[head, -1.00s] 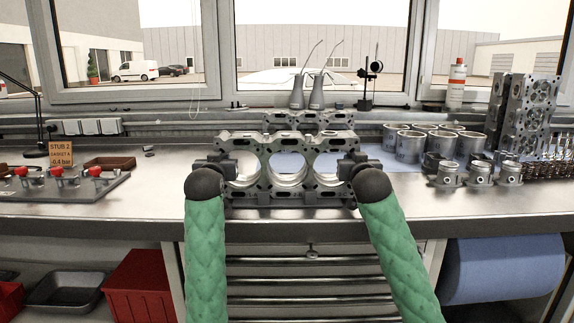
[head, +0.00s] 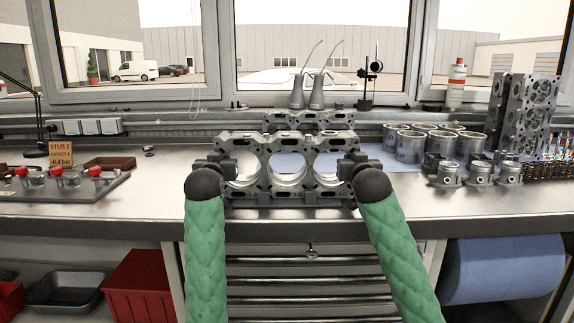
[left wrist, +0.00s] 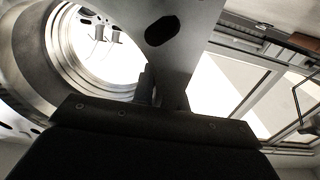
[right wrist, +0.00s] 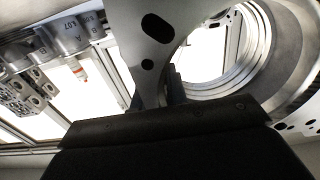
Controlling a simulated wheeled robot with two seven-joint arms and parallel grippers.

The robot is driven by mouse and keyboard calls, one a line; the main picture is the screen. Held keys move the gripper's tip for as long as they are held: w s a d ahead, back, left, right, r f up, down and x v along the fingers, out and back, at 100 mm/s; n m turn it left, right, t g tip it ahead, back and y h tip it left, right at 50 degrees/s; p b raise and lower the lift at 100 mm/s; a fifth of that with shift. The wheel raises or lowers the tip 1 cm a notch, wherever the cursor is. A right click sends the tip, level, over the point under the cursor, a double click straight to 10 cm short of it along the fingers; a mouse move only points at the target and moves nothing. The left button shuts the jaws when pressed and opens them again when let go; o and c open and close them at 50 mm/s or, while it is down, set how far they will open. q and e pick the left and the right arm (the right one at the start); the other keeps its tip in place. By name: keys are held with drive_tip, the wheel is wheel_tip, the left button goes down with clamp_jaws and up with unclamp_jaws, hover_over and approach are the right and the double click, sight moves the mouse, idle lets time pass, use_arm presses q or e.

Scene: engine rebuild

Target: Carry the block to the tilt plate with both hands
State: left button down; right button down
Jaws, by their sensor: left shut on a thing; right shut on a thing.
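The block (head: 265,144) is a grey metal casting with three large round bores, held upright and level in front of me in the head view. My left gripper (head: 226,167) is shut on its left end and my right gripper (head: 348,167) on its right end. The left wrist view shows a bore (left wrist: 50,70) and the block's end wall close to the jaws. The right wrist view shows the same at the other end (right wrist: 268,75). I cannot tell whether its underside clears the bench. I cannot pick out the tilt plate with certainty; the block hides part of the bench.
A steel bench (head: 150,208) runs across. A valve fixture (head: 60,187) with red knobs stands left. Cylinder liners (head: 408,145), pistons (head: 447,174) and an upright casting (head: 520,110) stand right. Another metal part (head: 297,121) and two oil cans (head: 297,95) are behind the block.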

sight(220, 143)
use_arm(q)
drive_tip(key=shift+a+r, duration=0.1)
drive_tip(key=shift+r, duration=0.1)
use_arm(e)
drive_tip(key=shift+d+r, duration=0.1)
drive_tip(key=shift+r, duration=0.1)
idle(0.3)
